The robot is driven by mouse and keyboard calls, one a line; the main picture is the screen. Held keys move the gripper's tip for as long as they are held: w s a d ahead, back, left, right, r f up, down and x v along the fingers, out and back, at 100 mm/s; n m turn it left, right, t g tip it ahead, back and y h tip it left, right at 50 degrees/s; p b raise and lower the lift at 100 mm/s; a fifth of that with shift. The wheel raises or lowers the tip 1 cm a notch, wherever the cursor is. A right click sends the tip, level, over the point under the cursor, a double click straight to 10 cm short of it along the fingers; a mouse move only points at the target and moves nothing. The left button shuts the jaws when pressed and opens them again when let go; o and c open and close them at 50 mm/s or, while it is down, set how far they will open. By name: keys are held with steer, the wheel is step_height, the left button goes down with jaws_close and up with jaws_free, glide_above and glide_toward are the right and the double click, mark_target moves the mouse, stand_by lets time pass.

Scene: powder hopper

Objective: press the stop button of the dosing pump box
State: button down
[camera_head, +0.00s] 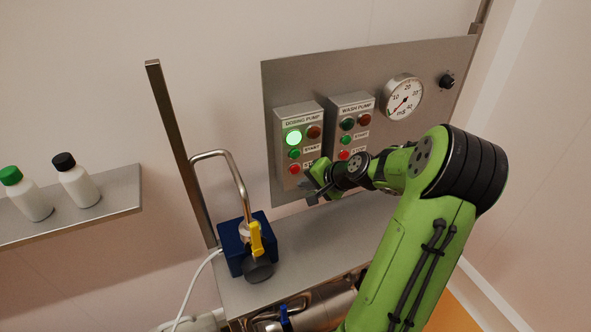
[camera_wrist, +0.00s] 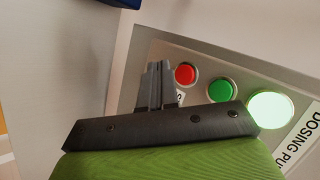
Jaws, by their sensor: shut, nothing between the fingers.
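The dosing pump box (camera_head: 287,132) is on the steel panel at the left. Its green lamp (camera_head: 293,138) is lit, with a dark red lamp beside it. Below are a green start button (camera_head: 294,154) and a red stop button (camera_head: 295,169). In the wrist view the red stop button (camera_wrist: 186,74), green start button (camera_wrist: 220,90) and bright lamp (camera_wrist: 270,110) run in a slanted row. My gripper (camera_head: 309,188) is shut and empty, close to the lower part of the box. In the wrist view its fingers (camera_wrist: 157,84) appear just left of the red button; contact cannot be told.
The wash pump box (camera_head: 363,107) stands right of the dosing box, with a gauge (camera_head: 402,97) and black knob (camera_head: 447,81) beyond. A blue block (camera_head: 238,262) with a bent pipe and yellow lever stands on the steel ledge. Bottles (camera_head: 76,180) stand on a left shelf (camera_head: 124,190).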

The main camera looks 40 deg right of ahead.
steer(key=shift+w+d, duration=0.2)
steer(key=shift+w, duration=0.4)
steer(key=shift+w+d, duration=0.15)
steer(key=shift+w, duration=0.4)
stand_by(1.1)
steer(key=shift+w+d, duration=0.15)
steer(key=shift+w, duration=0.25)
steer(key=shift+w+d+p, duration=0.1)
steer(key=shift+w+p, duration=0.2)
steer(key=shift+w, duration=0.05)
stand_by(0.5)
steer(key=shift+s+a, duration=0.25)
steer(key=shift+s, duration=0.55)
steer(key=s, duration=0.2)
steer(key=s+a+b, duration=0.1)
steer(key=s, duration=0.1)
steer(key=shift+s+a, duration=0.2)
steer(key=shift+s, duration=0.2)
